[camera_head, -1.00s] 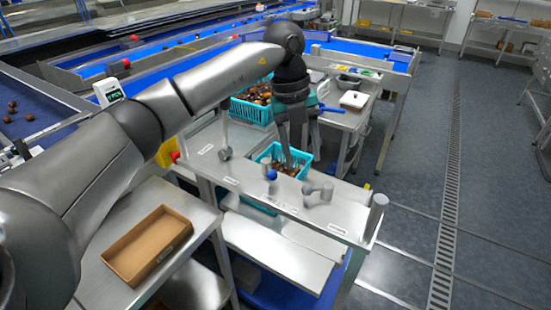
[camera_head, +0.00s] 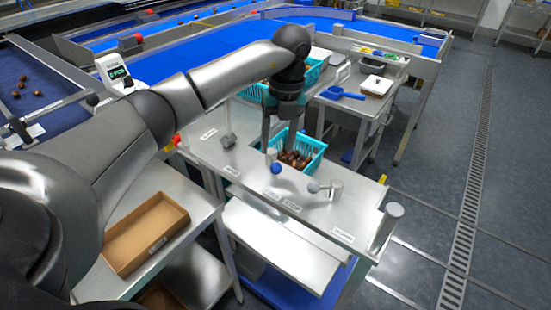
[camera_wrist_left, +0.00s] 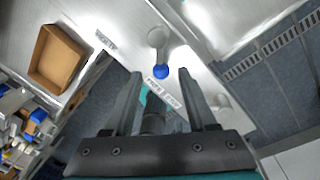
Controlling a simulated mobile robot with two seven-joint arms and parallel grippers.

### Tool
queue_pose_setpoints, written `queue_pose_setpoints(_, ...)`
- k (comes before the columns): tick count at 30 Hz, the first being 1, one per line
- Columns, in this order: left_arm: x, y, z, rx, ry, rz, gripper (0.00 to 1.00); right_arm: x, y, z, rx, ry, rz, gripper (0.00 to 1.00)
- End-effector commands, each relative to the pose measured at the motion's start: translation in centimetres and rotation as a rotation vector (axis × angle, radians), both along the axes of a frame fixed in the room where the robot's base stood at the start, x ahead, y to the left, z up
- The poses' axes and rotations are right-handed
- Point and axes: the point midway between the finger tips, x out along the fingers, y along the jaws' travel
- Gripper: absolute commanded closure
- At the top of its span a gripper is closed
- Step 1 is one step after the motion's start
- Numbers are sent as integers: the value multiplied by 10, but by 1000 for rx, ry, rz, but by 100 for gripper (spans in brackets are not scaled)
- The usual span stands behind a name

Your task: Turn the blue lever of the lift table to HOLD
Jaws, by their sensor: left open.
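The blue knob of the lever (camera_head: 277,168) is on the steel lift table (camera_head: 250,182), near the teal crate. In the left wrist view the blue knob (camera_wrist_left: 160,71) sits at the end of a short grey arm, beyond and between my fingertips. My left gripper (camera_head: 279,148) is open and points down, just behind and above the knob in the head view; I see no contact. In the wrist view the fingers of this gripper (camera_wrist_left: 160,88) are spread with nothing between them. White labels lie near the lever; their words are too small to read. My right gripper is not in view.
A teal crate of dates (camera_head: 310,146) stands right behind the lever. A brown cardboard tray (camera_head: 145,235) is at the lower left. The floor on the right is clear.

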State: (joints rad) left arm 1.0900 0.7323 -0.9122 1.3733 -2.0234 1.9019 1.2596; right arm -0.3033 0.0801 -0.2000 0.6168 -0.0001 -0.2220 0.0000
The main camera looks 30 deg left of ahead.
Motion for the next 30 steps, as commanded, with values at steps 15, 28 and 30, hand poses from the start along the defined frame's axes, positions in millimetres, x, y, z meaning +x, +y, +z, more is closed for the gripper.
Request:
queue_pose_setpoints(15, -4, 4, -50, 0, 0, 0, 43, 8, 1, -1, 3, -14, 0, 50)
queue_pose_setpoints(28, -4, 4, -50, 0, 0, 0, 71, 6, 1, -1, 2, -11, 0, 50)
queue_pose_setpoints(30, -4, 4, -50, 0, 0, 0, 79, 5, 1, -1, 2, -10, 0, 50)
